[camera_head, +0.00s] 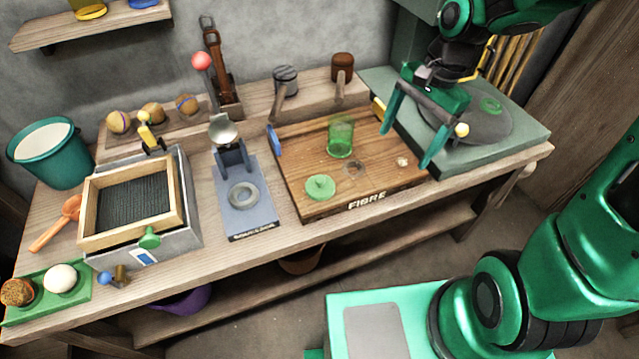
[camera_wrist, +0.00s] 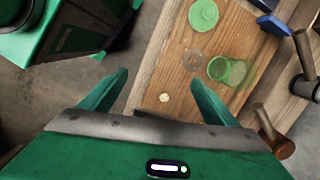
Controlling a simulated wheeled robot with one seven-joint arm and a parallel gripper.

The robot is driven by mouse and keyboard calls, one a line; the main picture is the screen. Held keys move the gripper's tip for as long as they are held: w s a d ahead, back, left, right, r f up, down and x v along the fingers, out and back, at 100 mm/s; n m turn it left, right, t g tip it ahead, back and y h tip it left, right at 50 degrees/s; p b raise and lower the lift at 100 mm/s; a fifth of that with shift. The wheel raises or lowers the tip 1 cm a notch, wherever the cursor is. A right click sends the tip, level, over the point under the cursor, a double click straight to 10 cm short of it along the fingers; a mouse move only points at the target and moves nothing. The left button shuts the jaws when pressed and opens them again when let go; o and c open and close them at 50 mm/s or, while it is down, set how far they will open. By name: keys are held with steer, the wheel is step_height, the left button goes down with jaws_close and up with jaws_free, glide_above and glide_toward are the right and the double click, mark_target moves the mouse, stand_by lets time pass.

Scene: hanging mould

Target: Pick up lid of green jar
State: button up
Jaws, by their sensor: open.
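A translucent green jar (camera_head: 341,137) stands on the wooden board marked FIBRE (camera_head: 300,164). A round green lid (camera_head: 320,187) with a small raised middle lies flat on the board, apart from the jar, nearer the front edge. In the wrist view, the lid (camera_wrist: 203,14) is at the top and the jar (camera_wrist: 220,68) is right of centre. My gripper (camera_head: 407,146) is open and empty above the board's right end, to the right of the jar and lid. Its fingers spread wide in the wrist view (camera_wrist: 160,80), with the lid beyond their tips.
A faint clear disc (camera_head: 354,169) and a small pale piece (camera_head: 402,162) lie on the board. A blue disc (camera_head: 274,141) stands at its left edge. A brown-headed mallet (camera_head: 342,68) is behind. A grey slab with a turntable (camera_head: 500,125) is at right.

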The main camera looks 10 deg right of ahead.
steer(key=w+a+f+m+g+y, duration=0.1)
steer(key=a+f, duration=0.1)
steer(key=a, duration=0.4)
steer(key=w+a+f+m+y, duration=0.1)
steer(key=w+a+f+m, duration=0.1)
steer(key=a, duration=0.5)
glide_above(334, 182)
step_height(334, 182, down, 4)
steer(key=shift+r, duration=0.1)
steer(key=shift+a+x, duration=0.2)
steer(key=shift+x, duration=2.85)
steer(key=shift+r, duration=0.1)
steer(key=shift+c, duration=0.6)
steer(key=c, duration=1)
